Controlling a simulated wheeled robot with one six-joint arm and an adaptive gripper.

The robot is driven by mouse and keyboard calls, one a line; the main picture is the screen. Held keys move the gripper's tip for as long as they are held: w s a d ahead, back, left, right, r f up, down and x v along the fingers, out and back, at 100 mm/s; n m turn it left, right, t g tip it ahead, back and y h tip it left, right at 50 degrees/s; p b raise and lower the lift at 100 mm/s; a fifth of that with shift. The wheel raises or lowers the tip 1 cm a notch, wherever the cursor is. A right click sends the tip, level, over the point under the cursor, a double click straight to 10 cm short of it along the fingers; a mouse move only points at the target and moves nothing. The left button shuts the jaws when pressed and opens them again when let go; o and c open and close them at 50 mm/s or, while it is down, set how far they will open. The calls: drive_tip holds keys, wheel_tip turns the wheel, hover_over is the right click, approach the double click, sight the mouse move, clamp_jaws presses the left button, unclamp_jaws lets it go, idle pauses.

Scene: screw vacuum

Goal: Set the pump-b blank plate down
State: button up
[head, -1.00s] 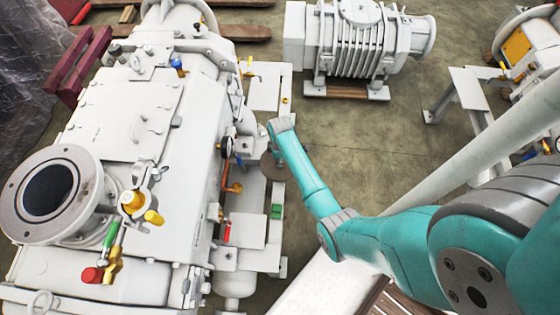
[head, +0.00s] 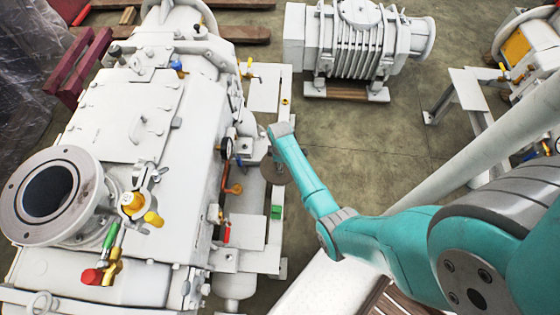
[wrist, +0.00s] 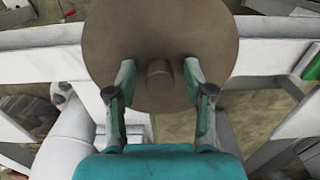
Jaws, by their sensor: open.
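The blank plate (wrist: 160,30) is a round brown-grey disc with a short central knob (wrist: 159,71), seen face-on in the wrist view. My gripper (wrist: 159,75) is open, with one finger on each side of the knob and a visible gap to it on both sides. In the head view the plate (head: 274,171) shows as a small dark disc just below my wrist, beside the white pump's right side. The fingers are mostly hidden there. I cannot tell what the plate's underside touches.
The large white pump (head: 150,120) with valves and a gauge fills the left. White frame parts (wrist: 270,48) lie behind the plate in the wrist view. A second ribbed machine (head: 358,45) stands at the back. Bare floor (head: 390,140) lies right of my arm.

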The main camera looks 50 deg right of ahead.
wheel_tip(320, 180, up, 12)
drive_tip(key=s+a+f+m+t+h, duration=0.25)
drive_tip(key=s+a+t, duration=0.35)
drive_tip(key=s+a, duration=0.9)
drive_tip(key=s+a+r+m+t, duration=0.1)
drive_tip(key=s+a+r+t, duration=0.1)
drive_tip(key=s+r, duration=0.3)
drive_tip(key=s+a+r+m+t+y, duration=0.1)
drive_tip(key=s+r+t, duration=0.3)
drive_tip(key=r, duration=1)
drive_tip(key=s+a+r+m+t+y, duration=0.1)
drive_tip(key=s+a+r+m+t, duration=0.2)
drive_tip(key=s+r, duration=0.5)
wheel_tip(320, 180, up, 2)
drive_tip(key=shift+s+a+r, duration=0.15)
drive_tip(key=shift+s+a, duration=0.05)
drive_tip(key=shift+a, duration=0.05)
drive_tip(key=shift+y, duration=0.25)
